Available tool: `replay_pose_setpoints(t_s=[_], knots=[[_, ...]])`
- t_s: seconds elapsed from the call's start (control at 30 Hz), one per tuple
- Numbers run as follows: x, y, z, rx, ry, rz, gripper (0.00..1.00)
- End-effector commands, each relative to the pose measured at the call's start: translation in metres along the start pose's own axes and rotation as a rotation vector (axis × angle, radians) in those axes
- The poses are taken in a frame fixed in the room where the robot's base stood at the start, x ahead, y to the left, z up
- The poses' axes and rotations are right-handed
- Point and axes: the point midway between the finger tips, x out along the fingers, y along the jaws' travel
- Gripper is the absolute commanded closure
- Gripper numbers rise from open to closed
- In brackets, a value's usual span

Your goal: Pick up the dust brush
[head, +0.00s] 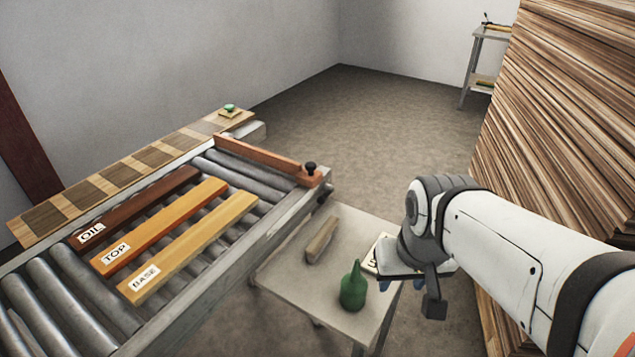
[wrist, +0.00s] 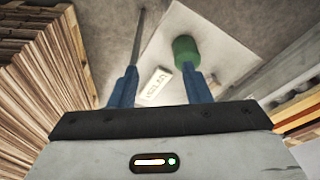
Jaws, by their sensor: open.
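A tan, block-like piece (head: 321,240), which looks like the dust brush, lies on the small grey table (head: 288,272), near its back left part. Its bristles cannot be made out. My gripper (head: 403,284) is over the table's right edge, to the right of the brush and apart from it. In the wrist view my gripper (wrist: 159,70) has its two blue fingers spread, with nothing held between them. I cannot make out the brush in the wrist view.
A white lettered card (wrist: 158,86) lies nearby. The roller conveyor (head: 62,275) with labelled boards is left; stacked wood (head: 560,130) is right.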

Motion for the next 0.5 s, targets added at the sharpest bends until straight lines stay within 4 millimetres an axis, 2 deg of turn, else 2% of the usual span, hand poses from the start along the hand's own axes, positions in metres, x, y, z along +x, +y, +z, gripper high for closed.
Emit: replay_pose_setpoints(t_s=[0.1,0.17,0.37,0.5], knots=[[0.001,-0.003,-0.014,0.020,-0.013,-0.002,0.47],[0.003,-0.013,-0.028,0.052,-0.025,-0.002,0.47],[0.023,-0.034,-0.098,0.175,-0.083,-0.003,0.47],[0.051,-0.055,-0.148,0.272,-0.125,0.005,0.47]])
